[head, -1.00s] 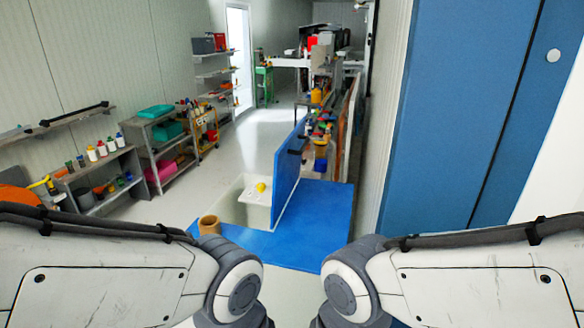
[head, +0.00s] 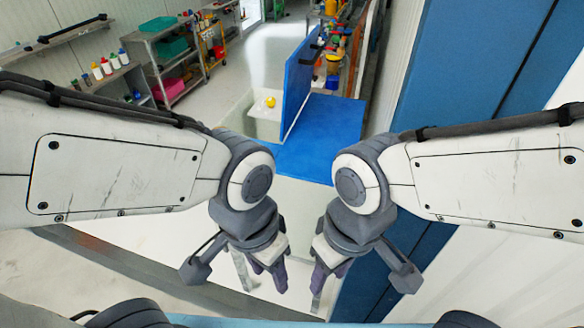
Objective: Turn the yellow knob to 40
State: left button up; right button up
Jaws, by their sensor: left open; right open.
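A small yellow knob (head: 270,101) sits on a white panel or box (head: 262,118) on the floor ahead, beside an upright blue panel. Any scale or marking on it is too small to read. My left gripper (head: 281,284) and my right gripper (head: 317,284) hang low in front of me, pointing down, close together and empty. Both are open and well short of the knob, touching nothing that I can see.
The upright blue panel (head: 300,85) stands right of the knob on a blue floor sheet (head: 325,140). Shelves (head: 165,60) with bottles and bins line the left wall. A blue door (head: 450,80) is at right. Grey floor (head: 225,85) left of the white box is clear.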

aim_at(271, 101)
jog(key=u, duration=0.3)
jog(key=k, duration=0.4)
jog(key=u, duration=1.45)
jog(key=i, duration=0.9)
jog(key=z, duration=0.7)
jog(key=i, duration=0.6)
jog(key=z, duration=0.5)
